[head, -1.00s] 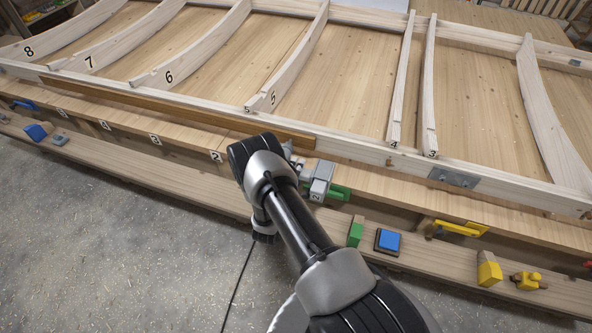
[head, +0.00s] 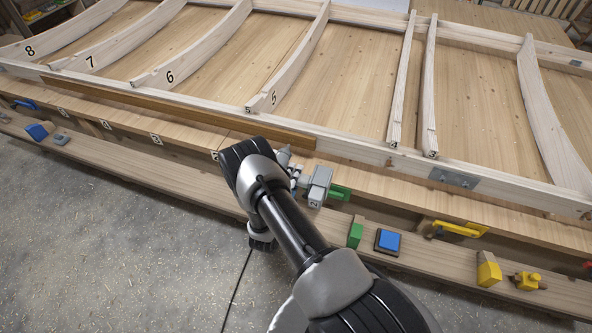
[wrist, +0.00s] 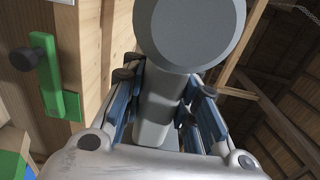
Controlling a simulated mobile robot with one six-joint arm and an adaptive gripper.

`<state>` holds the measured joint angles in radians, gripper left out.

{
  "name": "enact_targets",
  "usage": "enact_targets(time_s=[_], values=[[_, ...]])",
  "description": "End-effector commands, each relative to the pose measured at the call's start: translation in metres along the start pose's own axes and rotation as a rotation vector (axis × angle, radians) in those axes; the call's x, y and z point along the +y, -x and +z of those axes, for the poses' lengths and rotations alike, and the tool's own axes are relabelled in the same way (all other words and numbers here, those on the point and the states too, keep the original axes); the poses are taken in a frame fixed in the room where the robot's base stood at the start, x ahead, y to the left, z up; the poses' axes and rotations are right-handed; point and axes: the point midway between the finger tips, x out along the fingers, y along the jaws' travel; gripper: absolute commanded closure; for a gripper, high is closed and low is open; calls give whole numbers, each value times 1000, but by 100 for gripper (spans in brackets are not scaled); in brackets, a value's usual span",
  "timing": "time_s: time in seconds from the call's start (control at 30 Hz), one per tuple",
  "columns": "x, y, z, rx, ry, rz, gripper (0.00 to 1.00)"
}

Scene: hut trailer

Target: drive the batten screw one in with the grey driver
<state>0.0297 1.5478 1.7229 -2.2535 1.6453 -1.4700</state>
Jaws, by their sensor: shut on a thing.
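My gripper (head: 296,176) is shut on the grey driver (head: 320,184), in front of the long wooden frame at the bench edge. In the wrist view, the driver's round grey end (wrist: 194,28) looms close, and its body runs down between the blue-grey fingers (wrist: 165,110). A pale pointed part (head: 283,155), apparently the driver's nose, points toward the frame. The darker brown batten (head: 180,108) lies along the frame's front rail, and its right end is just beyond the driver. I cannot make out the batten screw; my arm hides part of that area.
A green-handled fitting (head: 340,192) sits close to the driver, and shows in the wrist view (wrist: 62,88). Numbered curved ribs (head: 290,65) stand behind.

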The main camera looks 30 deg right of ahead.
Motion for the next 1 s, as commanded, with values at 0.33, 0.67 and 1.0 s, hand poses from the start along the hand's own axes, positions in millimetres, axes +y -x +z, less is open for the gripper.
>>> enact_targets(time_s=[0.33, 0.67, 1.0], values=[[-2, 19, -31, 2, 4, -3, 100], [-2, 40, -68, 1, 2, -4, 100], [-1, 42, -70, 0, 0, -5, 100]])
